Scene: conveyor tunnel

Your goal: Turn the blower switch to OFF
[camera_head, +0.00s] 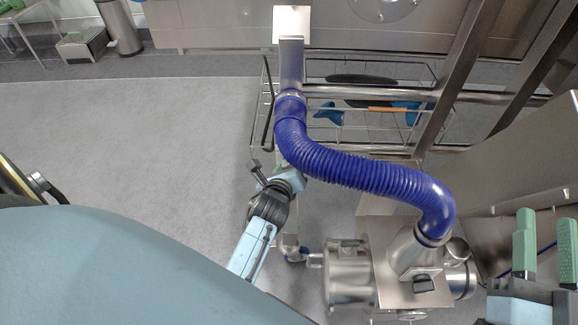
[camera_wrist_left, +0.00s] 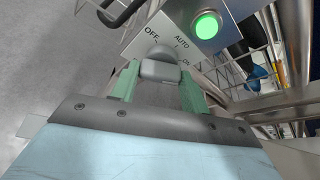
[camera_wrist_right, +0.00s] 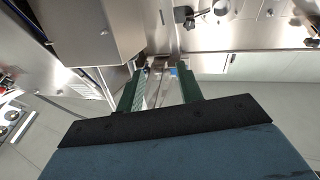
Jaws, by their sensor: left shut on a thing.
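The blower switch (camera_wrist_left: 160,68) is a grey knob on a metal panel (camera_wrist_left: 175,20) marked OFF, AUTO and ON, seen in the left wrist view. A green lamp (camera_wrist_left: 206,25) glows beside the labels. My left gripper's green fingers (camera_wrist_left: 158,85) are shut on the grey knob, one on each side. I cannot tell exactly which label the knob points to. In the head view the left wrist reaches up beside the blue hose, and the switch is not clear there. My right gripper (camera_head: 546,235) is open and empty at the lower right; its spread fingers show in the right wrist view (camera_wrist_right: 160,88).
A ribbed blue hose (camera_head: 360,170) curves from a metal pipe to a steel blower unit (camera_head: 350,285). A wire rack (camera_head: 440,75) holding blue items stands behind it. Steel beams and a cabinet (camera_head: 510,165) crowd the right.

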